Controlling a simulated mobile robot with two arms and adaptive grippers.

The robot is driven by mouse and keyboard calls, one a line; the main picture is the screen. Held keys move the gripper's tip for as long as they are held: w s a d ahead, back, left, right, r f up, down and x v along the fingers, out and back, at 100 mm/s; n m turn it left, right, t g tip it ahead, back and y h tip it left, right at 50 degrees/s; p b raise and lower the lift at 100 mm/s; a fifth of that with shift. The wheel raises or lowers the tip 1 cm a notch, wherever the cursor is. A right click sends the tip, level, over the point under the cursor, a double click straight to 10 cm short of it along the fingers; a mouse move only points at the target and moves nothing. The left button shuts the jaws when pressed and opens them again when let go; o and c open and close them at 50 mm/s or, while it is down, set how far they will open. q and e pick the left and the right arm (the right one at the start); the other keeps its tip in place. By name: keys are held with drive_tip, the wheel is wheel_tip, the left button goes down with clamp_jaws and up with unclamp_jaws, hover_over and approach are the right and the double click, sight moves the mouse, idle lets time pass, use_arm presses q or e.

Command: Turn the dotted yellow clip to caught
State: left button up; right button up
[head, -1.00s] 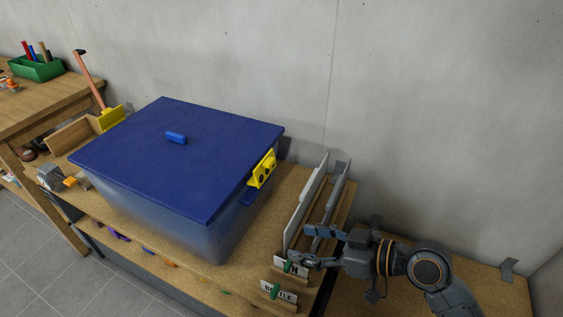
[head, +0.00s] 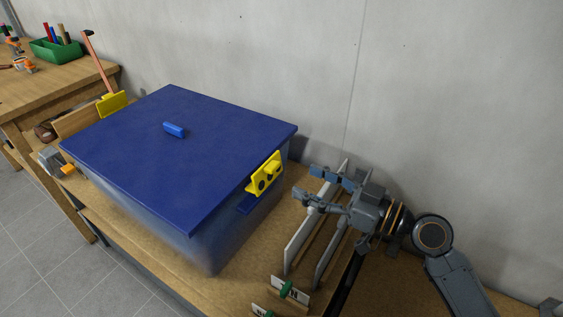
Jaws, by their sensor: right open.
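A dotted yellow clip (head: 265,174) with dark dots is on the right side of a large box, at the rim of its blue lid (head: 180,150). The clip stands up and away at an angle, and its lower edge is by a small blue catch (head: 246,204) on the box wall. My right gripper (head: 304,183) is open and empty, to the right of the clip and apart from it, with its fingers pointing left toward the box. My left gripper is not in view.
White upright panels (head: 305,232) in a wooden rack stand below my right gripper. Labelled signs with green pegs (head: 287,289) are at the bench front. A yellow piece with a long reddish handle (head: 96,66) is beyond the box's left. A green bin (head: 55,49) sits on another table.

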sight(277, 169)
drive_tip(key=p+x, duration=0.2)
drive_tip(key=x, duration=0.4)
drive_tip(key=shift+w+a+r, duration=0.1)
drive_tip(key=shift+w, duration=0.05)
drive_tip(key=shift+w+a, duration=0.2)
drive_tip(key=shift+a, duration=0.1)
drive_tip(key=shift+w+a, duration=0.15)
drive_tip(key=shift+a, duration=0.1)
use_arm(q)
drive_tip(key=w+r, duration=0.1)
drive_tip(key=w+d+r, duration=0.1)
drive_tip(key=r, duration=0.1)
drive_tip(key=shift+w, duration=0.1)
use_arm(e)
drive_tip(key=shift+c, duration=0.7)
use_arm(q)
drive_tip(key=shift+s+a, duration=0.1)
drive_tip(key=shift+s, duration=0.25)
use_arm(e)
clamp_jaws()
